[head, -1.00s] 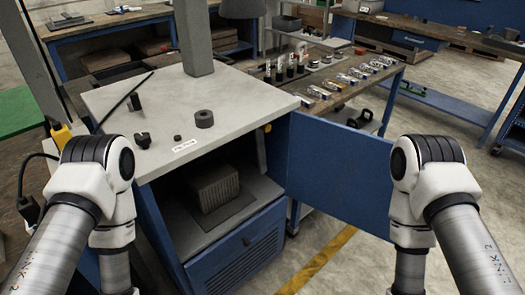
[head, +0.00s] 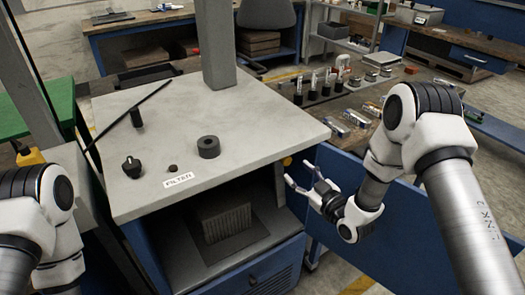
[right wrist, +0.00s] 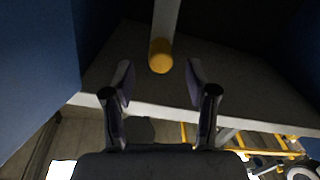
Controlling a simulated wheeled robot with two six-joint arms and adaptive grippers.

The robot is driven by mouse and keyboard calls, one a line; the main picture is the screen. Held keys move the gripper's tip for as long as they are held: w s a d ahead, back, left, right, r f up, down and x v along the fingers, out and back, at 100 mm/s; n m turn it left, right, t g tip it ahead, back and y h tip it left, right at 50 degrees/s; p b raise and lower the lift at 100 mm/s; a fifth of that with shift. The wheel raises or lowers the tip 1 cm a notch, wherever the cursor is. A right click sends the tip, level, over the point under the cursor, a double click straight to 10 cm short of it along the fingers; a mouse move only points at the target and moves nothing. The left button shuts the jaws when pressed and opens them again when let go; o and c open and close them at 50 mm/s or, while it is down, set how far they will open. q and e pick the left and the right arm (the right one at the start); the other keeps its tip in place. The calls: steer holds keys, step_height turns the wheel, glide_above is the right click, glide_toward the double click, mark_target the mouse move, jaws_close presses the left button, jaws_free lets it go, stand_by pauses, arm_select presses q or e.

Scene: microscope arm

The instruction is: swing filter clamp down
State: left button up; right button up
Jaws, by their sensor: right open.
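The filter clamp shows as a yellow knob (head: 287,161) at the upper right corner of the cabinet opening. In the right wrist view, the yellow knob (right wrist: 160,57) sits at the end of a grey bar that runs up out of the picture. A ribbed filter block (head: 225,219) stands inside the open cabinet. My right gripper (head: 298,172) is open and empty just right of the knob. In the right wrist view, its fingertips (right wrist: 159,76) are on either side of the knob, apart from it. My left gripper is not in view.
The blue door (head: 390,225) stands open to the right, behind my right arm. The cabinet top (head: 255,115) carries a black ring (head: 208,146), a dark knob (head: 132,167), a small dark piece and a FILTER label (head: 179,180). A workbench with small parts lies behind.

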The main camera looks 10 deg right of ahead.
mark_target(289, 163)
steer(key=shift+w+a+r, duration=0.1)
steer(key=shift+r, duration=0.25)
steer(key=p+x, duration=0.1)
steer(key=x, duration=0.5)
steer(key=shift+w+a, duration=0.15)
steer(key=shift+w, duration=0.25)
steer(key=shift+s+r, duration=0.1)
jaws_close()
